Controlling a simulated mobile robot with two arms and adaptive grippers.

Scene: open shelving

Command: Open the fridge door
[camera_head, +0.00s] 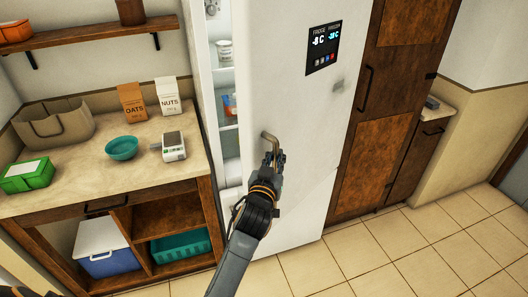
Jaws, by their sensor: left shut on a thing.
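The white fridge door (297,110) stands partly open, with a gap along its left side. Through the gap I see the lit fridge inside (226,100), with shelves and a few containers. A small display panel (323,48) sits on the upper right of the door. The door's metal handle (268,137) is at the left part of the door's face. My left gripper (272,158) is at the handle and shut on it. The gripper and wrist hide the handle's lower part. My right gripper is not in view.
A tall wooden cabinet (385,110) stands right. The tiled floor (400,255) in front is clear.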

